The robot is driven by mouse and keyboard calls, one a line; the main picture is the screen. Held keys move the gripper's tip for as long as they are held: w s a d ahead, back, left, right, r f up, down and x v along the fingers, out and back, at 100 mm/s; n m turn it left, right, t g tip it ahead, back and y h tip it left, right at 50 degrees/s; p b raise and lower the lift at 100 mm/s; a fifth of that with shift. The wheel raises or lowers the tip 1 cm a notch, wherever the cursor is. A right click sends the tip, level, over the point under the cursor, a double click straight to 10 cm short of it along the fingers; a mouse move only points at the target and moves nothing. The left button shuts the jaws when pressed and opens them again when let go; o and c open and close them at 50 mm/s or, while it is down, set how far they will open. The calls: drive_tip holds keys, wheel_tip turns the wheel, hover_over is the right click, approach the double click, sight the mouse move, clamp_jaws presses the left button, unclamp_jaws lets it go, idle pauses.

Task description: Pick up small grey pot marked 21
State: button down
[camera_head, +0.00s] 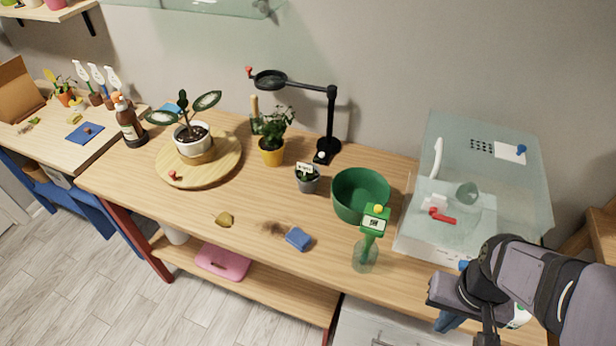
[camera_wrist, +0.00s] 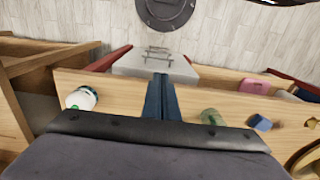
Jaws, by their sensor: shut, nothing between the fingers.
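The small grey pot (camera_head: 308,186) stands upright on the wooden table in the head view, between the yellow pot and the green bowl-shaped pot. It has a small white tag sticking up from it; the mark on it is too small to read. My gripper (camera_wrist: 161,78) is shut and empty, its two blue fingers together in the wrist view. It is at the right front of the table in the head view, well to the right of the grey pot and nearer the front. I cannot make out the grey pot in the wrist view.
The large green pot (camera_head: 344,199) and a spray bottle (camera_head: 366,252) stand between my arm and the grey pot. A yellow pot (camera_head: 271,157) with a plant and a black lamp (camera_head: 331,122) stand close behind it. A clear case (camera_head: 410,226) is at right. A blue sponge (camera_head: 298,239) lies in front.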

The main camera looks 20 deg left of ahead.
drive_tip(key=shift+c, duration=2.3)
unclamp_jaws()
